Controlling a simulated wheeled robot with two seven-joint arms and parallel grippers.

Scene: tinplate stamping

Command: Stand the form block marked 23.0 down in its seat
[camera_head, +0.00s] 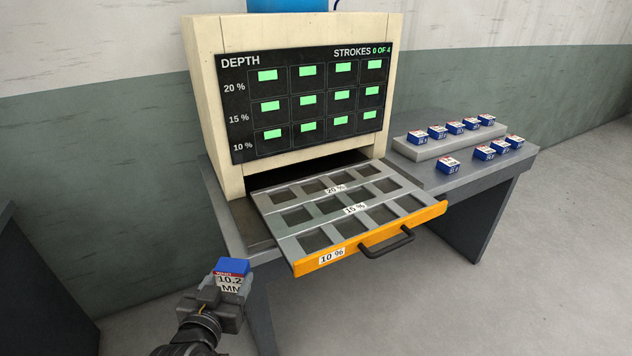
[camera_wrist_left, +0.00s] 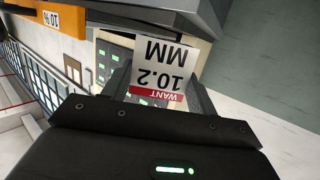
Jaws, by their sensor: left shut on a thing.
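My left gripper (camera_head: 217,292) is shut on a blue block (camera_head: 232,267) with a white label reading "10.2 MM" in the head view. In the left wrist view its label (camera_wrist_left: 162,70) appears upside down and reads "WANT 10.2 MM". The gripper holds it left of and below the pulled-out drawer tray (camera_head: 297,232), apart from it. The tray has rows of square, empty-looking seats, with row labels 20 %, 15 % and 10 %. No block legibly marked 23.0 shows; labels on the other blocks are too small to read. My right gripper is out of view.
Several blue blocks (camera_head: 448,165) stand on the bench at right, some on a grey raised step (camera_head: 408,151). The cream press (camera_head: 201,110) has a board reading "STROKES 0 OF 4" (camera_head: 300,105) above the tray. An orange front with a dark handle (camera_head: 388,244) juts out over the floor.

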